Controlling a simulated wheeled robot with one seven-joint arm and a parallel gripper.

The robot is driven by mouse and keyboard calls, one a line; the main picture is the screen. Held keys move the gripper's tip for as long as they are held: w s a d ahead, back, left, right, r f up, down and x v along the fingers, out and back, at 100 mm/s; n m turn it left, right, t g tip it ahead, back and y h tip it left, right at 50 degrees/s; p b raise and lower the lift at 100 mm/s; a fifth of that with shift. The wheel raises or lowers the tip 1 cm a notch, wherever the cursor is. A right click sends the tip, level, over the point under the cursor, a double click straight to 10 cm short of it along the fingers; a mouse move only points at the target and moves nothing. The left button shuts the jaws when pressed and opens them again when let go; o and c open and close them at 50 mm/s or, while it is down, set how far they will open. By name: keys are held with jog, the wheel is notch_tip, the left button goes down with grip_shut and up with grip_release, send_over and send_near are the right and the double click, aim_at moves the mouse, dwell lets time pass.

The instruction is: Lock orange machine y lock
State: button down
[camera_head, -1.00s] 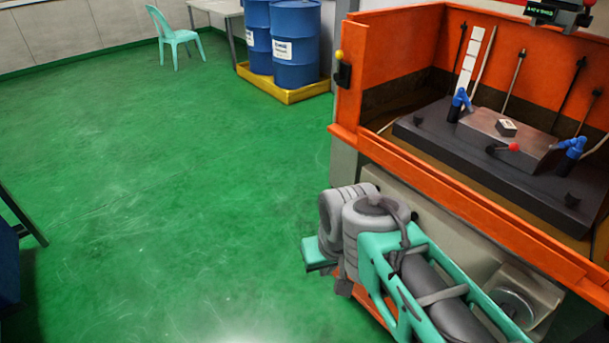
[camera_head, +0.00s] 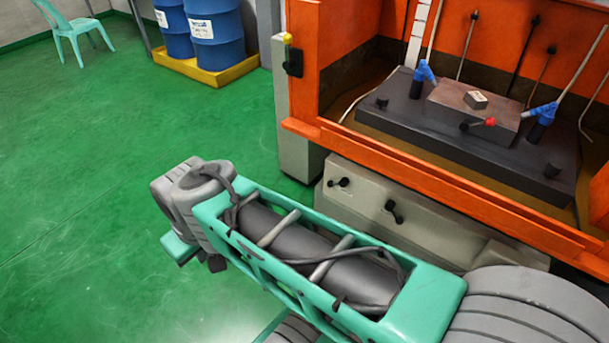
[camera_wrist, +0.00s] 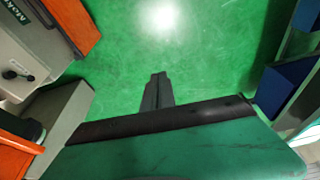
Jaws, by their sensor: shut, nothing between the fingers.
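The orange machine (camera_head: 310,62) stands at the right in the head view, its front open. Below its orange ledge, a grey front panel (camera_head: 440,232) carries two black lever handles, a left one (camera_head: 338,183) and a right one (camera_head: 392,210). I cannot tell which is the y lock. The wrist view shows a black lever (camera_wrist: 18,73) on the grey panel at the far left. My gripper (camera_wrist: 157,78) is shut and empty over the green floor, apart from the machine. In the head view my arm lies in front of the panel and the gripper's fingers cannot be made out.
Blue drums (camera_head: 215,35) stand on a yellow tray (camera_head: 225,74) at the back. A teal chair (camera_head: 72,32) is at the upper left. A black worktable (camera_head: 420,125) with a metal block (camera_head: 470,112) sits inside the machine. The green floor at the left is clear.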

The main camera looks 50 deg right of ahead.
jog(key=m+h+b, duration=0.7)
jog(key=h+b, duration=1.2)
jog(key=b, duration=1.4)
send_near(329, 175)
jog(key=a, duration=0.1)
jog(key=s+a, duration=0.1)
jog(key=a, duration=0.1)
jog(key=shift+a+f+t, duration=0.1)
jog(key=shift+a+t, duration=0.15)
jog(key=shift+t, duration=0.15)
jog(key=b+x, duration=0.1)
jog(key=x, duration=0.9)
jog(key=shift+b, duration=0.35)
jog(key=shift+s+p, duration=0.15)
jog(key=shift+p, duration=0.15)
